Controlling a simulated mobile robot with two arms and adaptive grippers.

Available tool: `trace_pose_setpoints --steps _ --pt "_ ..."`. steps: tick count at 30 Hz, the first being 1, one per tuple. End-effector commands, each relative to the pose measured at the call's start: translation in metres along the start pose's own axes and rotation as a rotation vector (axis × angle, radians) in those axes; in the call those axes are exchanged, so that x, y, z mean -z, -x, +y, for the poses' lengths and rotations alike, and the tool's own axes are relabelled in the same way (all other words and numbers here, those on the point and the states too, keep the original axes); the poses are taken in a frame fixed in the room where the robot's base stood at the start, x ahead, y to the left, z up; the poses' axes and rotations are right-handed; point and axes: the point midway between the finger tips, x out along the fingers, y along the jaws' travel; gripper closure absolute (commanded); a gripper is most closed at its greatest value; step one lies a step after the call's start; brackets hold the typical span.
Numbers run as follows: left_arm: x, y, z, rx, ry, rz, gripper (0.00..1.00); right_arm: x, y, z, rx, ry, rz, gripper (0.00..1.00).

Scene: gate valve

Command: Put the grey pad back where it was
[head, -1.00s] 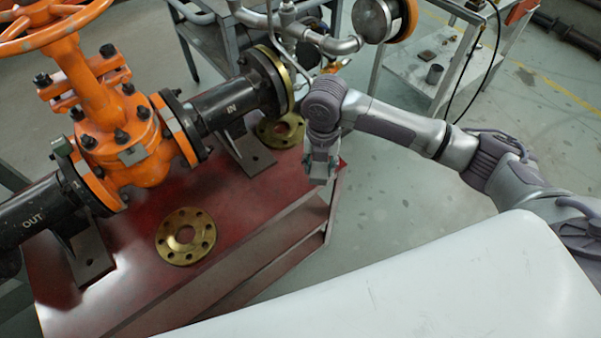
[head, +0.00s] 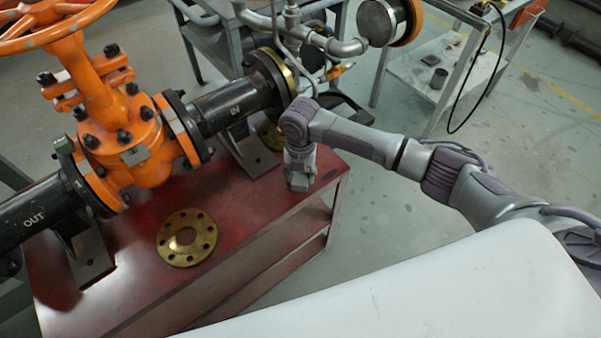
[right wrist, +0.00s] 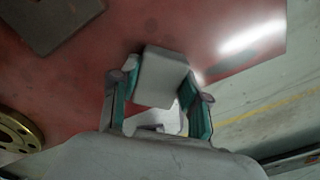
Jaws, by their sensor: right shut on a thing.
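The grey pad (right wrist: 163,76) is a small block between the green-lined fingers of my right gripper in the right wrist view. My right gripper (head: 299,180) is shut on it and points down at the right end of the red table (head: 240,212). In the wrist view the fingers (right wrist: 160,100) sit on either side of the pad, over the red top near its edge. I cannot tell whether the pad touches the table. My left gripper is out of view.
An orange gate valve (head: 145,140) with black pipes stands along the table. A brass flange (head: 187,238) lies flat at the front; another (head: 271,134) is partly hidden behind my right arm. A grey bracket foot (head: 250,158) stands left of the gripper.

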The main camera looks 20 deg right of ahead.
Motion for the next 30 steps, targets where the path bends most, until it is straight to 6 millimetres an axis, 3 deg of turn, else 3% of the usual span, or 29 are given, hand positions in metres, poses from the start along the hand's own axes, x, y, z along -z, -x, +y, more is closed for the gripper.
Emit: trace_pose_setpoints --steps 4,5,9,20,23,30 --pt "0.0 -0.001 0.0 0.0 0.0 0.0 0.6 0.0 -0.004 0.0 0.0 0.0 0.0 0.87" --pt "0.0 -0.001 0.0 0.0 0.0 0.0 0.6 0.0 -0.003 0.0 0.0 0.0 0.0 0.49" --pt "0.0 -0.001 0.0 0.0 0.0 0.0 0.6 0.0 -0.003 0.0 0.0 0.0 0.0 0.29" --pt "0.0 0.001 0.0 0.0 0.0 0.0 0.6 0.0 0.002 0.0 -0.001 0.0 -0.001 0.29" --pt "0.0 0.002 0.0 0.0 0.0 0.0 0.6 -0.001 0.015 0.0 -0.003 0.001 -0.003 0.29" --pt "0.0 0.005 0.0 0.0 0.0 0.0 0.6 -0.001 0.066 0.0 -0.003 0.002 -0.004 0.29"
